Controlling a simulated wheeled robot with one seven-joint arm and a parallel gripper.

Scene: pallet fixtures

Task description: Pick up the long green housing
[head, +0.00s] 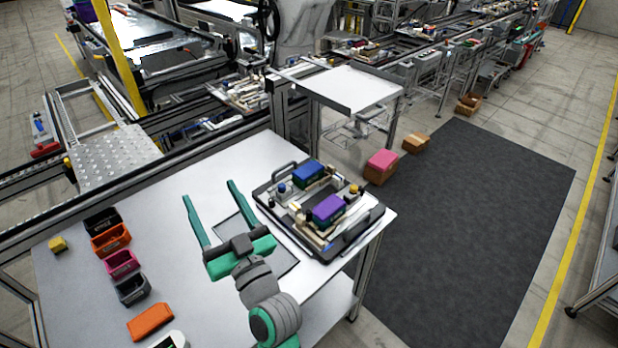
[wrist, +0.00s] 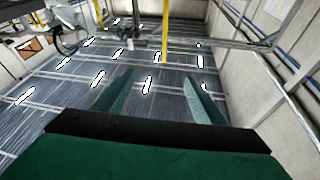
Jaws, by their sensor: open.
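I cannot make out a long green housing for certain in either view. In the head view a pallet fixture (head: 355,240) with black handles lies at the right of the white table. It bears a blue-topped block (head: 308,172) and a purple-topped block (head: 328,208), each with some dark green at its lower edge. My gripper (head: 209,190) has two long teal fingers, spread apart and empty, above the table left of the fixture. The fingers also show spread in the wrist view (wrist: 159,74), with nothing between them and no housing in sight.
Several small bins line the table's left side, among them an orange bin (head: 110,240) and a magenta bin (head: 122,263). A yellow piece (head: 58,244) lies left of them. An orange block (head: 150,322) lies at the front. The table's (head: 180,190) middle left is clear.

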